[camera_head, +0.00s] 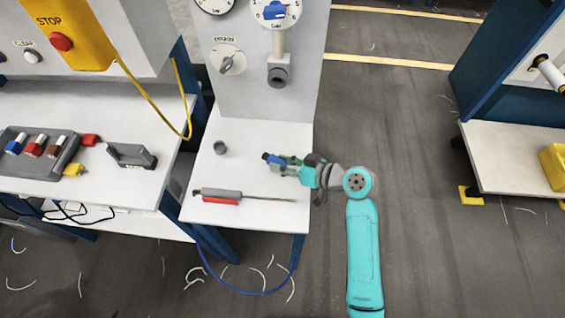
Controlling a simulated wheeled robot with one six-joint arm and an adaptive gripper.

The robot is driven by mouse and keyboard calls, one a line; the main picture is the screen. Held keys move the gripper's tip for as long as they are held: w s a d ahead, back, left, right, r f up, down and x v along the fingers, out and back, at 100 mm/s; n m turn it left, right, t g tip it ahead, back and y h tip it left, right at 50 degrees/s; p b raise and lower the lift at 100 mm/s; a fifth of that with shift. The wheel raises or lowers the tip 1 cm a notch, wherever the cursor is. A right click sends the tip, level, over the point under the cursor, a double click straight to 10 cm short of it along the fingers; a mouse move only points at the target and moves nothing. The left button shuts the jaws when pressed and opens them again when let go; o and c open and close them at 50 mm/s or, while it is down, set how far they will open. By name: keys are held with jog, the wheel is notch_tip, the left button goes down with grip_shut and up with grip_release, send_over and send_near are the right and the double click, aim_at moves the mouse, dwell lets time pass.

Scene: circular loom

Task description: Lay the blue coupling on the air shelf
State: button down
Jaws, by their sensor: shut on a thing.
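My gripper (279,164) reaches in from the right over the white air shelf (250,215), which sits below the grey gauge panel. It is shut on the small blue coupling (267,157), which shows at its fingertips. The coupling is over the middle right of the shelf. I cannot tell whether it touches the shelf top or is held just above it. The fingers hide part of the coupling.
A grey cylinder (220,148) stands on the shelf, and a grey-and-red tool (222,196) with a long thin rod lies near its front. A pipe fitting (278,75) hangs from the panel. A bench with a bobbin tray (14,168) stands left.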

jog(key=shift+s+f, duration=0.15)
jog(key=shift+f, duration=0.4)
jog(key=shift+s+f, duration=0.15)
jog(key=shift+f, duration=0.4)
jog(key=c, duration=0.7)
grip_release()
jog(key=shift+w+f, duration=0.1)
jog(key=v, duration=0.4)
jog(key=r+v, duration=0.1)
jog(key=v, duration=0.3)
jog(key=w+r+v, duration=0.1)
jog(key=v, duration=0.3)
jog(key=shift+s+a, duration=0.1)
jog(key=shift+a, duration=0.05)
